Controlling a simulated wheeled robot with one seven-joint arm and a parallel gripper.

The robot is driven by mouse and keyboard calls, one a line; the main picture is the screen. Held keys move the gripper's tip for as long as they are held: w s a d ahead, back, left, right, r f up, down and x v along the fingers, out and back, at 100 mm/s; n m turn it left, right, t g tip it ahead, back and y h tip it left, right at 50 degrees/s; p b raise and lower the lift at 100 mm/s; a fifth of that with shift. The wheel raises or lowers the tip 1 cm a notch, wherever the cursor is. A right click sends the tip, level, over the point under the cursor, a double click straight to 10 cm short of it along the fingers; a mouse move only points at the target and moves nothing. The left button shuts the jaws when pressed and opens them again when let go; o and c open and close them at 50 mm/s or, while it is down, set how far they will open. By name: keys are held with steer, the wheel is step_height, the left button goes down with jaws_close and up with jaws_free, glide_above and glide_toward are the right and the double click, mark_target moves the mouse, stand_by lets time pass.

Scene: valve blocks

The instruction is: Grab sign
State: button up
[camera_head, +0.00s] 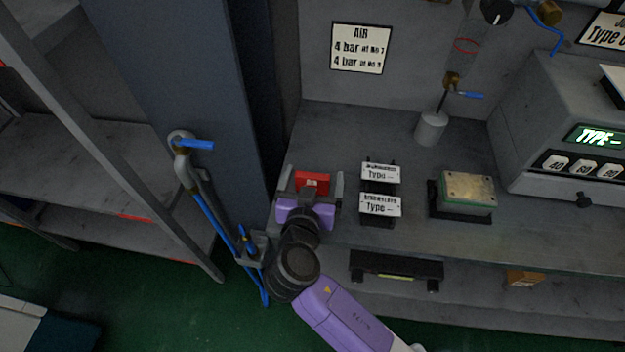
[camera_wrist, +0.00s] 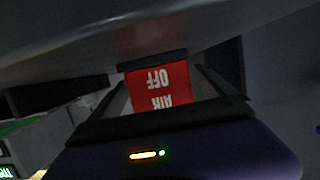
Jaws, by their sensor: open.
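A red sign (camera_head: 313,181) stands at the left end of the grey bench in the head view. In the wrist view the red sign (camera_wrist: 160,86) shows upside-down white lettering, "AIR OFF", with a dark strip along its top edge in the picture. My gripper (camera_head: 311,180) is open, with one finger on each side of the sign. In the wrist view the fingers of my gripper (camera_wrist: 160,80) flank the sign, with a gap visible on the right. The sign's lower part is hidden behind my gripper's purple body in the head view.
A block with a metal top (camera_head: 467,192) and a grey machine (camera_head: 570,130) stand farther right. A blue-handled valve with a hose (camera_head: 190,150) is on the left column.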

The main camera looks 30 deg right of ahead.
steer(key=shift+x, duration=0.8)
steer(key=shift+c, duration=0.4)
steer(key=shift+a, duration=0.1)
steer(key=c, duration=1.4)
